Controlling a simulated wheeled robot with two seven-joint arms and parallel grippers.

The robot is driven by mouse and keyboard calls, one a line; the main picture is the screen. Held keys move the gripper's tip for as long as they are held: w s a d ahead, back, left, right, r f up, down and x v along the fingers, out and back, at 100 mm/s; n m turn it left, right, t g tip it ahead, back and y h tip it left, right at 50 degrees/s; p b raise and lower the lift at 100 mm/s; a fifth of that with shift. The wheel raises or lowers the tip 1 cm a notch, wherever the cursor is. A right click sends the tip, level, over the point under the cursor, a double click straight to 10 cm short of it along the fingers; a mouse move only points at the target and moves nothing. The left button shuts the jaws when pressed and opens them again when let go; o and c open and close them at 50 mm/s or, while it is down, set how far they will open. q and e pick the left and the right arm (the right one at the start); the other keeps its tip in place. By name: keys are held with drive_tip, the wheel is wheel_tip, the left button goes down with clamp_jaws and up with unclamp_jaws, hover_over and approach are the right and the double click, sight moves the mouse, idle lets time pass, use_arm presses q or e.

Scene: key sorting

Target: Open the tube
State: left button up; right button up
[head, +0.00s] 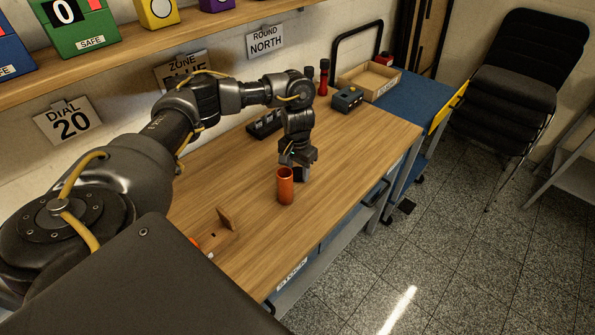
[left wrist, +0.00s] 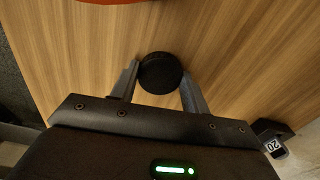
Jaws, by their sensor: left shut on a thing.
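An orange tube (head: 285,188) stands upright on the wooden table (head: 350,135), with its round top open and uncovered. Its edge also shows at the top of the left wrist view (left wrist: 112,2). My left gripper (head: 301,163) is just behind and right of the tube, pointing down. In the left wrist view, its fingers (left wrist: 160,88) are shut on a round black cap (left wrist: 160,72), apart from the tube. The cap (head: 301,175) shows low beside the tube in the head view; I cannot tell whether it touches the table. My right gripper is not in view.
A wooden holder (head: 220,232) stands near the table's left front, partly hidden. A black tray (head: 264,124), a button box (head: 347,100) and red-and-black bottles (head: 323,77) stand at the back. A blue cart (head: 415,97) adjoins the right end. The table right of the tube is clear.

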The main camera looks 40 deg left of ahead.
sight(297, 172)
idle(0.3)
use_arm(q)
drive_tip(key=o, duration=1.1)
drive_tip(key=shift+f, duration=0.15)
drive_tip(key=shift+r, duration=0.25)
wheel_tip(297, 172, up, 12)
drive_tip(key=shift+f+p, duration=0.1)
drive_tip(key=shift+p, duration=1.15)
